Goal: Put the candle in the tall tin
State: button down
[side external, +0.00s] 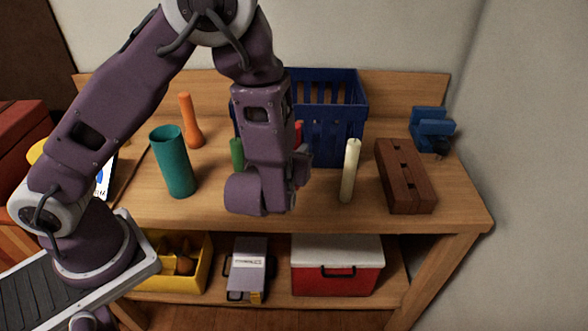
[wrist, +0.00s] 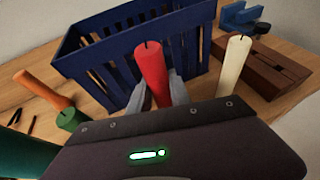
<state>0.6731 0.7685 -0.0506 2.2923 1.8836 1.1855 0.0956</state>
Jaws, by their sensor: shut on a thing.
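My gripper (wrist: 160,92) is shut on a red candle (wrist: 151,68), which stands upright between the fingers with its dark wick up. In the side view only a bit of the red candle (side external: 299,129) shows behind my wrist; its base is hidden, so I cannot tell whether it touches the bench. A teal, open-topped tall tin (side external: 174,164) stands upright on the bench, left of my gripper. Its edge shows at the lower left of the wrist view (wrist: 22,155). A cream candle (side external: 350,171) stands right of my gripper, apart from it.
A blue slatted basket (side external: 340,105) stands close behind my gripper. A short green cylinder (side external: 237,153) and an orange handle-like object (side external: 190,122) are between basket and tin. A brown block (side external: 405,177) and a blue vise-like tool (side external: 432,130) are at right. The bench front is clear.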

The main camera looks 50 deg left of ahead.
notch_tip(320, 180, down, 3)
jog(key=shift+f, duration=0.2)
jog(key=shift+f, duration=0.2)
jog(key=c, duration=1.2)
grip_release()
jog(key=shift+o, duration=0.5)
jog(key=v, duration=0.7)
jog(key=shift+d+f, duration=0.3)
jog(key=shift+d, duration=0.1)
